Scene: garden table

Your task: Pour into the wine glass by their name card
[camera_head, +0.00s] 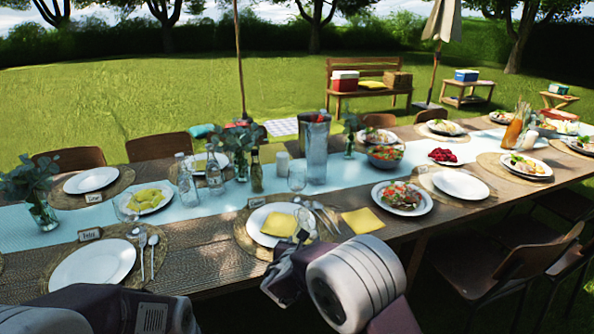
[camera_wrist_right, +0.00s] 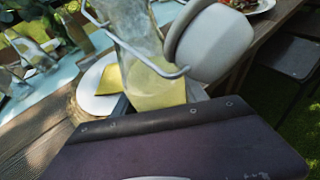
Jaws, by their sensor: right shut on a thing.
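A swing-top glass bottle (camera_wrist_right: 155,85) with pale yellow liquid fills the middle of the right wrist view. Its white stopper (camera_wrist_right: 214,42) hangs on the wire at the side, off the mouth. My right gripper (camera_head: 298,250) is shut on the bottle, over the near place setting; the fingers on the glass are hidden. Wine glasses stand on the table, one at the middle (camera_head: 297,174) and one at the left (camera_head: 127,208). Name cards stand by the plates: near left (camera_head: 90,234), far left (camera_head: 93,197), middle (camera_head: 256,202). Only part of my left arm shows, its fingers out of view.
A plate with a yellow napkin (camera_head: 270,222) lies under the right gripper, cutlery beside it. Clear bottles (camera_head: 214,174), a dark bottle (camera_head: 256,172), a metal bucket (camera_head: 314,150) and a plant vase (camera_head: 240,163) crowd the runner. Chairs (camera_head: 530,262) stand at right.

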